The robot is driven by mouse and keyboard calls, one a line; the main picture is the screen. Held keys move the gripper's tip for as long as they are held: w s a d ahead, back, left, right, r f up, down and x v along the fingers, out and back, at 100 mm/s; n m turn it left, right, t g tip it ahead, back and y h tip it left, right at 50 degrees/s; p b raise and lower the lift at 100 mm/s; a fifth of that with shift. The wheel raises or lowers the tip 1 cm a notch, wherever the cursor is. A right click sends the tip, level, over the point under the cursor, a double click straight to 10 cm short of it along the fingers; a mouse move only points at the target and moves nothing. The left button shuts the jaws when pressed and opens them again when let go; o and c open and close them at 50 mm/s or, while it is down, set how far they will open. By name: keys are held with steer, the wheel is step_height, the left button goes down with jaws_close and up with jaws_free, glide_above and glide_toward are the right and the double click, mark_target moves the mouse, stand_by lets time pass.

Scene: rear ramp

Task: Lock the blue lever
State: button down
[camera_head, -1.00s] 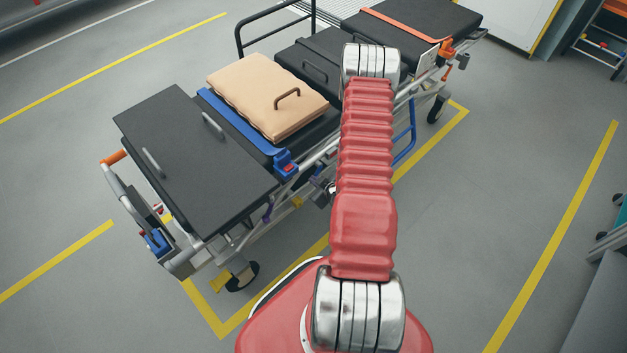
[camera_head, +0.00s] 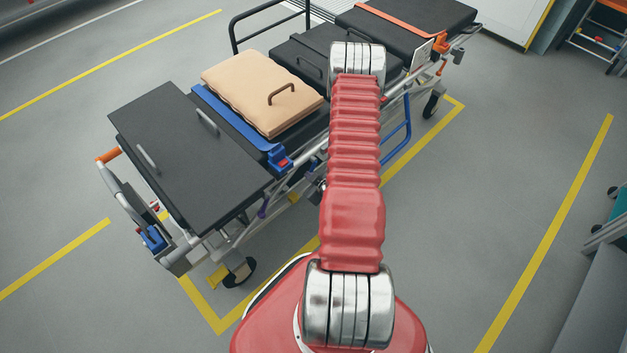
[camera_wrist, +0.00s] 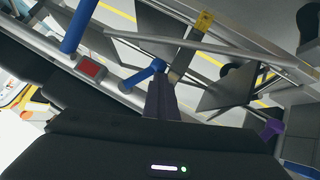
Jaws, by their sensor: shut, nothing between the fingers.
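A short blue lever (camera_wrist: 143,76) shows in the wrist view on the side frame of the wheeled stretcher, right by my fingertips. My gripper (camera_wrist: 161,78) is shut and empty, its dark narrow fingers pointing at the frame. I cannot tell whether the fingertips touch the lever. In the head view my red arm covers the gripper and this lever. The stretcher (camera_head: 185,155) stands to the left of and beyond my body.
A blue tube (camera_wrist: 79,27) and a red button (camera_wrist: 91,68) lie left of the fingers; a purple lever (camera_wrist: 270,129) lies right. Metal frame bars surround them. Open floor (camera_head: 480,200) lies to the right.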

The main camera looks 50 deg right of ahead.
steer(key=w+a+r+v, duration=0.1)
steer(key=v, duration=1.1)
steer(key=shift+a+r, duration=0.4)
steer(key=shift+r, duration=0.05)
steer(key=shift+w, duration=0.2)
